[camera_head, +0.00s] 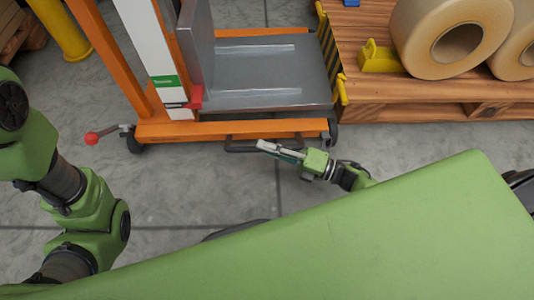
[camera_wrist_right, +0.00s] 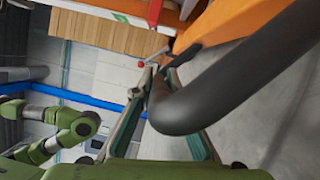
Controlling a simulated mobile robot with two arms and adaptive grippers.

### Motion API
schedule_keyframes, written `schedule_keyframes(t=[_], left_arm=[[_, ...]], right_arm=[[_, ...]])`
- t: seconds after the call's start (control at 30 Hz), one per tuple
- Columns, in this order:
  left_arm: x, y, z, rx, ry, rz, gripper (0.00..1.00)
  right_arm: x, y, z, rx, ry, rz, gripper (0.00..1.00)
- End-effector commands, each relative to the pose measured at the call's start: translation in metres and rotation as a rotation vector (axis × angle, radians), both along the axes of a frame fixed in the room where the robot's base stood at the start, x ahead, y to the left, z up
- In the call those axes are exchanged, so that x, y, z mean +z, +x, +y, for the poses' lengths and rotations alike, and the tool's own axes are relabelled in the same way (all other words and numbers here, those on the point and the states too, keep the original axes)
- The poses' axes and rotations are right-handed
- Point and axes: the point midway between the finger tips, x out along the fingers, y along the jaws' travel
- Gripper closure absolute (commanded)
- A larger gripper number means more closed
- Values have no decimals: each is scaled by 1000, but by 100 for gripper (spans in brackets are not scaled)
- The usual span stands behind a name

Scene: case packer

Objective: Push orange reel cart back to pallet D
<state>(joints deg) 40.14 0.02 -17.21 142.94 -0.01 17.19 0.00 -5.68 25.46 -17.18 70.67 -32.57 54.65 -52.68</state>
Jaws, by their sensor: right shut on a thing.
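The orange reel cart (camera_head: 230,130) stands at the top middle in the head view, with a grey metal platform (camera_head: 265,75), an upright mast and a dark handle bar (camera_head: 245,147) along its near side. My right gripper (camera_head: 272,149) is at that bar. In the right wrist view my right gripper (camera_wrist_right: 163,105) is shut on the thick dark bar (camera_wrist_right: 235,85), which passes between its fingers. A wooden pallet (camera_head: 420,112) bearing large cream reels (camera_head: 450,38) is right of the cart; no letter shows on it. My left gripper is out of view.
A yellow chock (camera_head: 379,57) sits beside the reel on the pallet, and yellow-black striped edging (camera_head: 328,50) lies between pallet and platform. A red ball knob (camera_head: 91,138) sticks out left of the cart. A yellow post (camera_head: 62,30) stands far left. The near floor is clear.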

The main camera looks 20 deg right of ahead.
Motion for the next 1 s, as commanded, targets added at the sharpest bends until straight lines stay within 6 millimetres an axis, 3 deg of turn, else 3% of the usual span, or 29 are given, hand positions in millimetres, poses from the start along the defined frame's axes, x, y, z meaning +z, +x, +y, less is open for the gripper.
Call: schedule_keyframes(t=[0.57,0.6,0.63,1.0], left_arm=[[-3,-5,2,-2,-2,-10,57],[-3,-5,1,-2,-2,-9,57],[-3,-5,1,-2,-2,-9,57],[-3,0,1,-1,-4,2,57]], right_arm=[[-2,7,-4,1,-6,4,100],[-2,7,-4,0,-6,4,76],[-2,7,-4,0,-6,4,70],[-2,5,-4,3,-3,2,70]])
